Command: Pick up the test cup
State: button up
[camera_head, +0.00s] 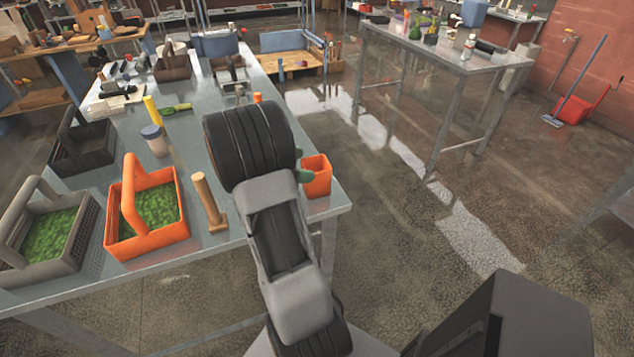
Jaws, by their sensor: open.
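An orange cup (316,177) stands near the right edge of the metal table (232,228). A jar (155,143) with a blue-grey lid stands farther left on the same table. I cannot tell for sure which of these is the test cup; the orange one is the most cup-like. My arm rises through the middle of the view, and its dark ribbed part hides some of the table.
An orange basket (116,234) and a grey basket (92,255), both with green contents, stand front left. A dark basket (85,158) is behind. Open floor lies right, before another table (505,62).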

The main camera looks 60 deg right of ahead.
aim_at(327, 166)
jog(key=b+x, duration=0.2)
jog(key=x, duration=0.2)
jog(key=shift+w+d+f, duration=0.1)
jog(key=shift+w+f, duration=0.05)
jog(key=shift+f, duration=0.05)
jog(key=shift+s+d+f+b, duration=0.1)
jog(key=shift+s+d+b, duration=0.3)
jog(key=shift+d+b, duration=0.05)
jog(key=c, duration=1.1)
